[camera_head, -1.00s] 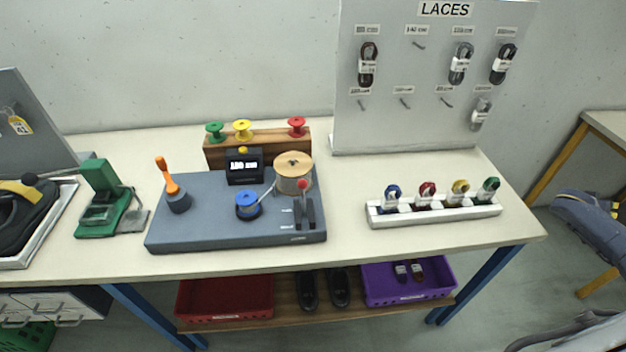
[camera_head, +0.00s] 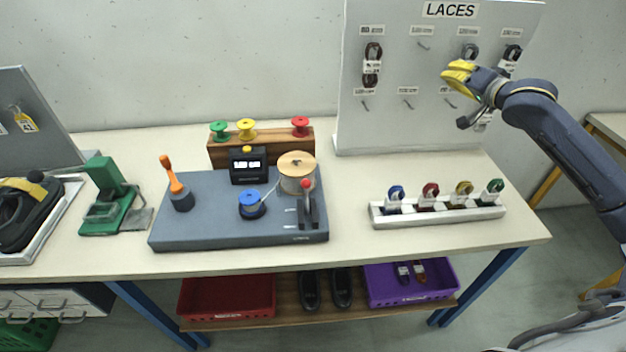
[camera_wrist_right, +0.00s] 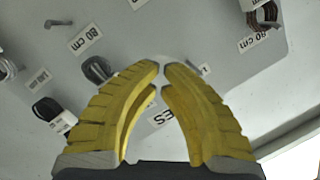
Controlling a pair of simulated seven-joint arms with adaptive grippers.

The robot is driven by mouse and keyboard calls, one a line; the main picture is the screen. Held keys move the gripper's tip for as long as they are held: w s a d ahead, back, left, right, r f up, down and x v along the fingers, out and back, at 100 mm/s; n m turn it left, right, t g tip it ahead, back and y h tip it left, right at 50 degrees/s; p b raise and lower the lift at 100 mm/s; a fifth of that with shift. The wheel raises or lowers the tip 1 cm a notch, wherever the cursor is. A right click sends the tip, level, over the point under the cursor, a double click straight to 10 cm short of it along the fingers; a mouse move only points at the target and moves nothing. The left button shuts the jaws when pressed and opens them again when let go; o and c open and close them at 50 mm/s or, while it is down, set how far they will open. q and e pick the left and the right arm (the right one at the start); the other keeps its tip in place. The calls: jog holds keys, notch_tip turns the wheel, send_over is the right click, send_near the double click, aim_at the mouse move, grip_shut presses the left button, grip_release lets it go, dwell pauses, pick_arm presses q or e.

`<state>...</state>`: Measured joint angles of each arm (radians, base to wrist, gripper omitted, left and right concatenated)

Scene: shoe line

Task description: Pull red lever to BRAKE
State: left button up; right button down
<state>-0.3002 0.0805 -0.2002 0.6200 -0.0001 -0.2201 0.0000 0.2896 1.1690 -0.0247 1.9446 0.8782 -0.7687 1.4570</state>
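The red lever (camera_head: 306,185) has a red knob on a dark arm and stands at the right end of the grey machine base (camera_head: 230,233). Its knob is up, at the front of the wooden spool. Small white marks lie beside its slot, too small to read. My right gripper (camera_head: 458,77) has yellow fingers and is in front of the lace board, far to the upper right of the lever. In the right wrist view its fingertips (camera_wrist_right: 160,68) nearly meet, with nothing between them. My left gripper is not in view.
A white rack (camera_head: 440,217) of laces stands to the right. The lace board (camera_head: 390,130) rises behind; table between base and rack is clear.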

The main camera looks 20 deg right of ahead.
jog(key=a+r+y, duration=0.2)
jog(key=a, duration=0.4)
jog(key=m+g+y, duration=0.6)
jog(key=m, duration=0.2)
send_near(313, 178)
jog(key=d+v, duration=0.1)
jog(key=v, duration=0.2)
jog(key=shift+w+a, duration=0.25)
jog(key=x, duration=0.9)
jog(key=shift+w+a+f, duration=0.1)
jog(key=shift+w+a, duration=0.05)
jog(key=shift+a, duration=0.5)
jog(key=shift+s+a+r, duration=0.9)
jog(key=shift+s+r, duration=0.05)
jog(key=shift+s, duration=0.25)
